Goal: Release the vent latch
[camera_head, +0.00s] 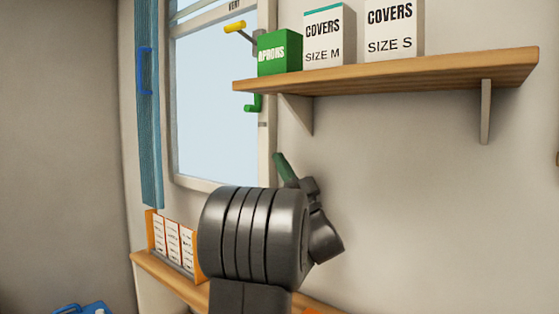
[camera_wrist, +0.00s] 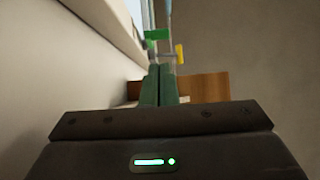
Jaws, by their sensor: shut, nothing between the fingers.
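A yellow lever handle (camera_head: 235,27) sticks out from the window frame at the upper right of the window, just under a label reading "VENT". A green handle (camera_head: 254,103) sits lower on the same frame, above a small label too blurred to read. In the wrist view the green handle (camera_wrist: 157,36) and the yellow handle (camera_wrist: 180,53) show beyond my fingertips. My gripper (camera_head: 278,157) is below the green handle, apart from it, with its green fingers pointing up. In the wrist view my gripper (camera_wrist: 160,67) has its fingers together, with nothing between them.
A wooden shelf (camera_head: 400,77) with a green aprons box (camera_head: 279,53) and two white covers boxes (camera_head: 329,35) juts out right of the handles. A blue blind or curtain (camera_head: 149,110) hangs left of the window. A lower ledge (camera_head: 165,277) holds a card rack.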

